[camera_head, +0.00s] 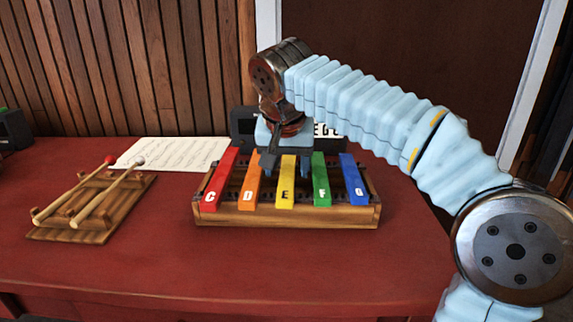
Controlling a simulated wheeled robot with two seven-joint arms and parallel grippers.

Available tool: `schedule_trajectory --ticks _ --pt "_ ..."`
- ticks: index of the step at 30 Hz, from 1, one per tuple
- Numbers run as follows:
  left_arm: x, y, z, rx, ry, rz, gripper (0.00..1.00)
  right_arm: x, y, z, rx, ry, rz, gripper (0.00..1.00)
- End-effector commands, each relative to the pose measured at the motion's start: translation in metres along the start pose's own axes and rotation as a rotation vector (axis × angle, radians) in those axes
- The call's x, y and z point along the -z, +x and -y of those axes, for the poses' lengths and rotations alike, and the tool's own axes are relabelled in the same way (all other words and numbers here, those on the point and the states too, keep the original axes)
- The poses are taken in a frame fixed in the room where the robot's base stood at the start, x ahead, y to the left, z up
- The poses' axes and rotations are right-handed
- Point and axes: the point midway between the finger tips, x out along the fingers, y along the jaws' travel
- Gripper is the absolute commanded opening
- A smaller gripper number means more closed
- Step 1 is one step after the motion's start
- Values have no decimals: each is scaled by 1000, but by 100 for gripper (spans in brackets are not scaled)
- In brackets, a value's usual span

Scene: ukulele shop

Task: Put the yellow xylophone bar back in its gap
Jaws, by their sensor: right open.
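The yellow bar (286,195), marked E, lies on the wooden xylophone frame (290,218) between the orange bar (252,190) and the green bar (321,185). It looks lined up with its neighbours. The red bar (219,185) is at the left end and the blue bar (354,182) at the right end. My right gripper (286,172) points down over the far end of the yellow bar. It is open, with one finger to each side of the bar. Its body hides that far end, and I cannot tell whether it touches the bar. My left gripper is out of view.
A wooden rack (92,212) with two mallets (105,192) stands on the red table (150,262) at the left. A music sheet (175,152) lies behind it. A dark box (243,125) stands behind the xylophone, partly hidden by my arm. The table front is clear.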

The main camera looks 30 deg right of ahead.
Motion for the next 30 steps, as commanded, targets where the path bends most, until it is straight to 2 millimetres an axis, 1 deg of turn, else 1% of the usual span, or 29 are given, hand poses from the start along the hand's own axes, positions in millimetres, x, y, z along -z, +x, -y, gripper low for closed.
schedule_trajectory --ticks 2,5,8,15,18,21,25,30 --pt "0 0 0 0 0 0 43 0 0 0 0 0 0 61" --pt "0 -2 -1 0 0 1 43 0 -6 0 1 0 -1 61" --pt "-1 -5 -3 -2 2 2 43 1 -22 1 3 0 -2 61" --pt "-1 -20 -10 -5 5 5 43 2 -82 1 3 0 -2 61" --pt "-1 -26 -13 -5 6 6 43 2 -105 1 3 -1 -1 61" --pt "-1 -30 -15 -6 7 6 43 1 -122 1 2 0 -1 61" --pt "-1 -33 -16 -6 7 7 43 1 -135 1 1 0 -1 61" --pt "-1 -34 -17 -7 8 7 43 0 -138 0 0 0 1 61"
